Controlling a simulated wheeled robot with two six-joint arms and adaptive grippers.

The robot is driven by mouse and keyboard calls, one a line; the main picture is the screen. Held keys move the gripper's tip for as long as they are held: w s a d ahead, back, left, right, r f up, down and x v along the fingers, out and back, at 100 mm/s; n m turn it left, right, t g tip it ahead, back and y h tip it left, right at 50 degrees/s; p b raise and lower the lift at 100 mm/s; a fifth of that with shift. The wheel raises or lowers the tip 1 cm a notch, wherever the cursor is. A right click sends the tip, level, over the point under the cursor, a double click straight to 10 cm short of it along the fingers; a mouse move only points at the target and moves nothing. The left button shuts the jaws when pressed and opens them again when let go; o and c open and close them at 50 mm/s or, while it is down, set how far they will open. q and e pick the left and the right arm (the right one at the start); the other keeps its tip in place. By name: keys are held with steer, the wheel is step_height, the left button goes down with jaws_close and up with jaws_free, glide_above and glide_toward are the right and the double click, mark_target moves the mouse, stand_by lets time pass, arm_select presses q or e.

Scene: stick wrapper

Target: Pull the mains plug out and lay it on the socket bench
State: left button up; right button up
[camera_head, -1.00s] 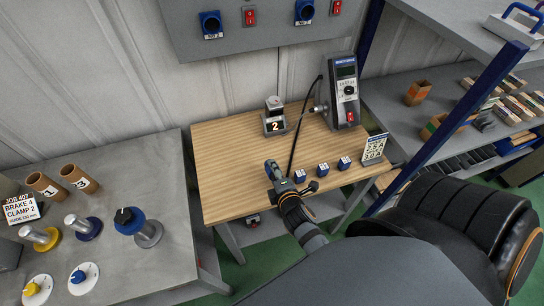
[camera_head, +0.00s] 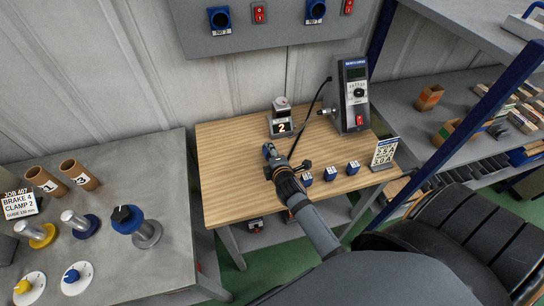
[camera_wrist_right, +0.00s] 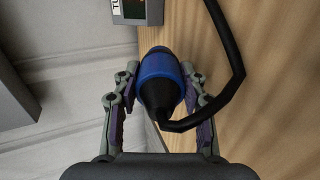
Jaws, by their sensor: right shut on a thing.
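My right gripper (camera_head: 270,154) is shut on the blue mains plug (camera_wrist_right: 160,80), which shows between its two fingers in the right wrist view (camera_wrist_right: 160,95). A black cable (camera_wrist_right: 232,45) bends away from the plug's dark rear end. The plug appears free of any socket. Whether it touches the bench top is unclear. My left gripper is not in view.
A stand marked 2 (camera_head: 282,122) is behind the gripper. Several small blue blocks (camera_head: 330,174) and a printed card (camera_head: 384,151) are to its right. Blue wall sockets (camera_head: 218,18) are above. A grey table (camera_head: 110,180) stands left. The bench's left part is clear.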

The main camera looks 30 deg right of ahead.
steer(key=o, duration=1.4)
steer(key=shift+f, duration=0.1)
steer(key=shift+s+a, duration=0.1)
steer(key=shift+s, duration=0.2)
steer(key=v, duration=0.7)
steer(key=shift+w, duration=0.1)
